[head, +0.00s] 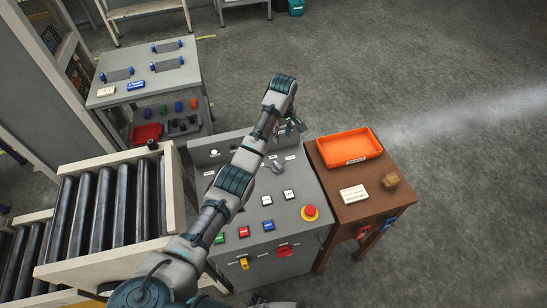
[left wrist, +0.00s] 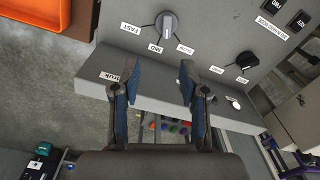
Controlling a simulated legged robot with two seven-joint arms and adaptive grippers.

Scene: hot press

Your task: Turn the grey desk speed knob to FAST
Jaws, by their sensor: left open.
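The grey desk (head: 290,212) is a control desk with a sloped top and a raised back panel. The grey speed knob (head: 277,168) also shows in the left wrist view (left wrist: 167,26), with FAST, MID and SLOW labels around it and a pale mark on its face; I cannot tell for certain which label it points to. My left gripper (head: 292,126) is above the desk's back edge. In the left wrist view it (left wrist: 160,82) is open and empty, its blue-padded fingers apart from the knob. My right gripper is not in view.
A black knob (left wrist: 247,64) sits near the grey one. A red stop button (head: 310,212) and several coloured buttons are on the desk. A brown table (head: 382,209) with an orange tray (head: 349,148) stands right; a roller conveyor (head: 105,205) stands left.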

